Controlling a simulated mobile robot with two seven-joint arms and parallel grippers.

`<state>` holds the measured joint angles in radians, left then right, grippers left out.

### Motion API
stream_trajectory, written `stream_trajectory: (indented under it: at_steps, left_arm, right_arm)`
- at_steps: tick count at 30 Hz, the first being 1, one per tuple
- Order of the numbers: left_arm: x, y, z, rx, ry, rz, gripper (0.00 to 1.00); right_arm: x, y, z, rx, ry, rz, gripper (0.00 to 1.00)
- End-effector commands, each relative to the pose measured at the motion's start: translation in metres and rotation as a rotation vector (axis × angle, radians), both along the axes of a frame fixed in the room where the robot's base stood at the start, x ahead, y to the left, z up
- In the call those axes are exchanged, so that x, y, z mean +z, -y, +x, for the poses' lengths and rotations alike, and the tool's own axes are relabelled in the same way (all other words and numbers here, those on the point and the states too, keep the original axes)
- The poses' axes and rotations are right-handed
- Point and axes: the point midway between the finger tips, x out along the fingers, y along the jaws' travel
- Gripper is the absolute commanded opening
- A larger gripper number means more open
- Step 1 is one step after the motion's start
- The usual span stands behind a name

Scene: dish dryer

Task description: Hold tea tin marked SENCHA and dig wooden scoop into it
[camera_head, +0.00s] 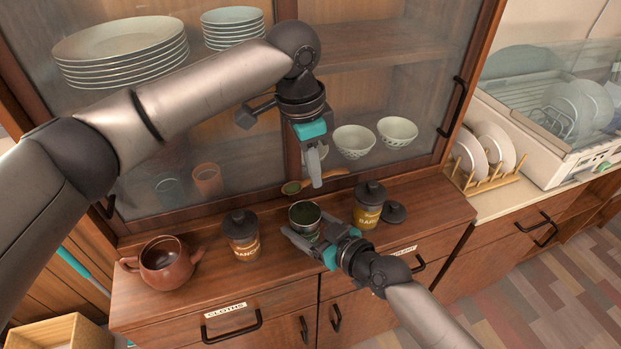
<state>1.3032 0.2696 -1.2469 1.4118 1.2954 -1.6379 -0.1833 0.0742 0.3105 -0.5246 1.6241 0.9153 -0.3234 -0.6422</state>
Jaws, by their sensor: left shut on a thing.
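My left gripper (315,168) is shut on the wooden scoop (330,178) and holds it above the counter. The scoop's bowl (291,188) points left, with something green in it, just above and behind an open tin. This open dark tin (305,213) stands on the cabinet top with green contents showing; its label is hidden from me. My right gripper (312,243) is low at the open tin's front and right side, with a finger reaching left in front of it. I cannot tell whether its fingers are closed on the tin.
A lidded tin marked BANC… (243,240) stands left, and one marked BARL… (368,208) right. A loose dark lid (394,212) lies beside the latter. A brown teapot (165,262) is at far left. Glass cabinet doors (385,95) rise behind. A dish dryer (560,110) is right.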

Motion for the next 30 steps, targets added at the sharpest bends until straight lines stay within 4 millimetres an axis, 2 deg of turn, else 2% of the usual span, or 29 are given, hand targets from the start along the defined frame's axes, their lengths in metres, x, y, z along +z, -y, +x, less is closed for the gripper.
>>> stream_trajectory:
  at_steps: [1,5,17,30]
  left_arm:
    - [0.0,0.0,0.0,0.0,0.0,0.0,0.0]
    - [0.0,0.0,0.0,0.0,0.0,0.0,0.0]
    - [0.0,0.0,0.0,0.0,0.0,0.0,0.0]
    - [0.0,0.0,0.0,0.0,0.0,0.0,0.0]
  right_arm:
    - [0.0,0.0,0.0,0.0,-0.001,-0.001,0.85]
    - [0.0,0.0,0.0,0.0,-0.001,-0.001,0.99]
    - [0.002,0.006,-0.006,-0.001,0.0,0.0,1.0]
    - [0.023,0.051,-0.06,0.002,-0.002,-0.004,1.0]
